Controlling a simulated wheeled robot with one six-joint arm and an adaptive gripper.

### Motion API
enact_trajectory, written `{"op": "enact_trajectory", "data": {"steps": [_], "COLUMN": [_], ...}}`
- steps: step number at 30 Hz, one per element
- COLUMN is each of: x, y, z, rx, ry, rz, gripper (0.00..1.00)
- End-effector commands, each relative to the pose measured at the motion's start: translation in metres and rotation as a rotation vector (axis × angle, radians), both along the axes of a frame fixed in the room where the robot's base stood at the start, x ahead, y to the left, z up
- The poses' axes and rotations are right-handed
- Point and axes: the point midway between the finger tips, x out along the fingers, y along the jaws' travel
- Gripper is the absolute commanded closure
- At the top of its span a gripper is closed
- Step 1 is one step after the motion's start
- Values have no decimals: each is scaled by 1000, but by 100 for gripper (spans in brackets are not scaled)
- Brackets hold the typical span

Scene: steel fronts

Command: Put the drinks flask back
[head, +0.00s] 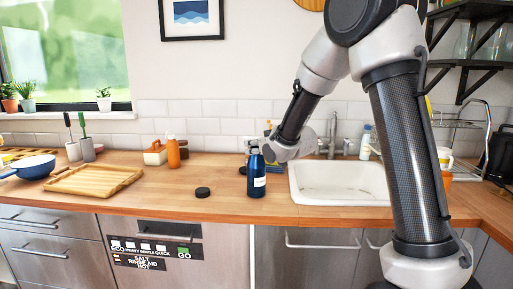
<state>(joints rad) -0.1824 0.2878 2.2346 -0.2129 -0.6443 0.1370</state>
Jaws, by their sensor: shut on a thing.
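The drinks flask (257,181) is dark blue with a white label. It is upright at the worktop's front edge, left of the sink; I cannot tell whether its base touches the wood. My gripper (262,153) is at the flask's upper part, shut on it. My wrist comes in from the right and hides part of what is behind. The fingertips are small and hard to make out here.
A black disc (202,192) lies left of the flask. A wooden tray (68,180), an orange bottle (173,153) and a blue pan (32,166) are further left. The white sink (340,190) is at right. Worktop between tray and disc is clear.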

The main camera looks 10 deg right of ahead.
Motion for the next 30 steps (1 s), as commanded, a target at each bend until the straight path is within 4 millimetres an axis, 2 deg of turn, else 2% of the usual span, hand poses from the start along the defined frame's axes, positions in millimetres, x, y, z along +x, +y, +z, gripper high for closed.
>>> {"op": "enact_trajectory", "data": {"steps": [2,3,6,18,23,30], "x": [0,0,0,-3,-27,-77], "y": [0,0,0,-1,-9,-26], "z": [-1,-2,-2,2,11,28], "rx": [0,0,0,0,-1,0], "ry": [-1,0,0,0,-2,-2], "rz": [0,0,0,0,-1,-2], "gripper": [100,54,36,36,36,36]}}
